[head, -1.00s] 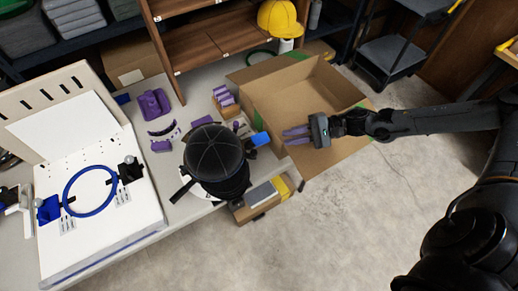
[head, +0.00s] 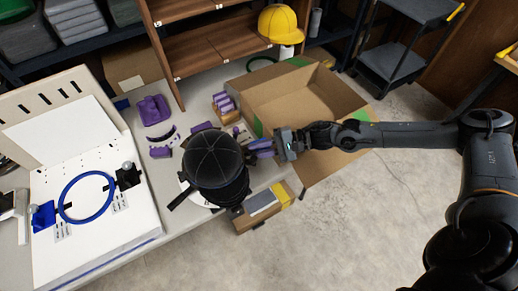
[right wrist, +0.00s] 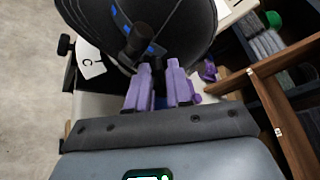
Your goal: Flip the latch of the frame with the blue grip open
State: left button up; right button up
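A dark cap (head: 213,158) sits on a round black frame (head: 230,192) at the table's front edge in the head view. My right gripper (head: 258,149) is at the cap's right side, where its purple fingers cover most of the blue grip. In the right wrist view, the gripper (right wrist: 160,66) has its fingers a little apart, with a narrow dark gap between them. A black knob (right wrist: 139,40) and small blue parts (right wrist: 151,49) lie just beyond the tips. Whether the fingers touch the latch is unclear. My left gripper is not in view.
A blue hoop (head: 87,197) lies on a white board (head: 100,235) at the left. An open cardboard box (head: 325,155) stands under my right forearm. Purple parts (head: 153,109) lie behind the cap. A small box (head: 262,208) is below the table edge.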

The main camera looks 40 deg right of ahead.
grip_shut()
